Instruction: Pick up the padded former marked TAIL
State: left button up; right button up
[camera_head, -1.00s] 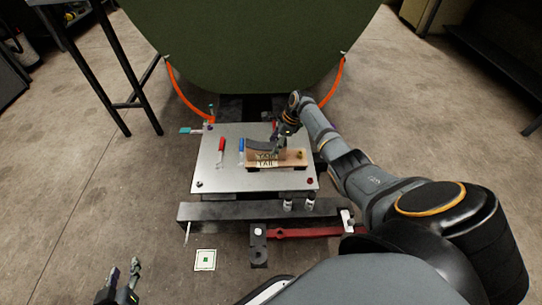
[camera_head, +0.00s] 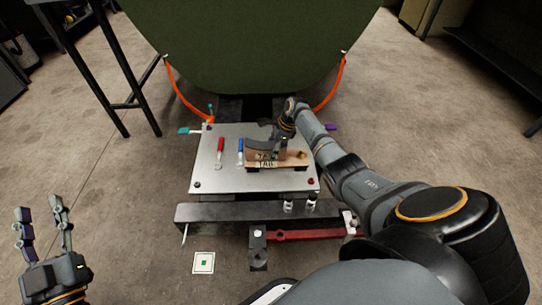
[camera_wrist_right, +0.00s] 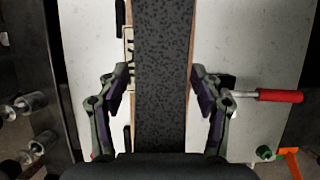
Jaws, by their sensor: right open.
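The padded former marked TAIL (camera_head: 262,164) is a pale wooden block with a dark curved pad, lying on the metal plate (camera_head: 212,178). Its label faces the front in the head view. In the right wrist view its speckled dark pad (camera_wrist_right: 161,60) runs up the middle of the picture. My right gripper (camera_head: 277,150) is over the former. In the wrist view its open fingers (camera_wrist_right: 160,82) stand on either side of the pad, with gaps visible. My left gripper (camera_head: 40,212) is open and empty at the lower left, away from the plate.
A red-handled tool (camera_head: 221,146) and a blue-handled one (camera_head: 240,147) lie left of the former. Orange straps (camera_head: 186,100) hang beside the large green panel (camera_head: 245,45) behind. A dark beam (camera_head: 230,212) and a red bar (camera_head: 300,235) lie in front.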

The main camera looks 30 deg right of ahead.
jog(key=shift+c, duration=0.3)
grip_shut()
dwell(0.3)
